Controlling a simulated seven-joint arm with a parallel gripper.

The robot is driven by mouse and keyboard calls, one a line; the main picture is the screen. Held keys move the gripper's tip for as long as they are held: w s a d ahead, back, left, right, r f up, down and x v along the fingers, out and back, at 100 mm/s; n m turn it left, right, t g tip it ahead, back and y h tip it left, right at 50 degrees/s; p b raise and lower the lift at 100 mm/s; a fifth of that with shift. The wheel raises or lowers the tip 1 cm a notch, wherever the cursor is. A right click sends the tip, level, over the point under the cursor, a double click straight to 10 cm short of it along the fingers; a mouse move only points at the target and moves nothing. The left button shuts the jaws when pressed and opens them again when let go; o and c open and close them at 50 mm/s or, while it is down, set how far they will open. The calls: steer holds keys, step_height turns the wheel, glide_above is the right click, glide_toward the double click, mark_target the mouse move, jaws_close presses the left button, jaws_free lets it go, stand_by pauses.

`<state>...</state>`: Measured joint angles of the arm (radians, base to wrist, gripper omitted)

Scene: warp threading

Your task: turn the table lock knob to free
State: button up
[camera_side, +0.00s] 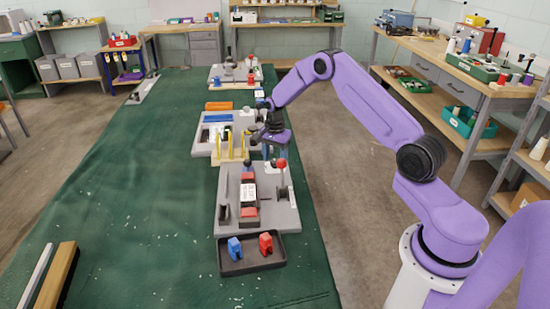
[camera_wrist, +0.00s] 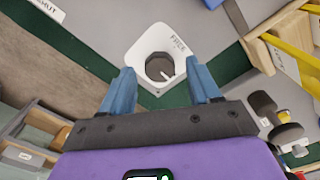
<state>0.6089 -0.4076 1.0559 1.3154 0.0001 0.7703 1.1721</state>
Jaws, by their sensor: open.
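The table lock knob (camera_wrist: 159,66) is a dark round knob in a white plate, in the wrist view. A white pointer mark shows on its lower right part. The word FREE is printed on the plate (camera_wrist: 140,52) to the upper right of the knob, and the pointer is not at that word. My gripper (camera_wrist: 161,78) is open, with one blue finger on each side below the knob in the picture and nothing between them. In the side view my gripper (camera_side: 267,153) is over the far right part of the green table; I cannot make out the knob there.
Yellow pegs on a wooden rack (camera_side: 231,150) stand close left of my gripper. A grey fixture board (camera_side: 283,212) with a red-knobbed lever (camera_side: 282,164) is nearer the camera. A dark tray (camera_side: 227,266) holds a blue and a red piece. The table's left side (camera_side: 130,190) is mostly clear.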

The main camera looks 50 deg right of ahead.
steer(key=shift+f, duration=0.25)
steer(key=c, duration=1)
steer(key=shift+c, duration=0.2)
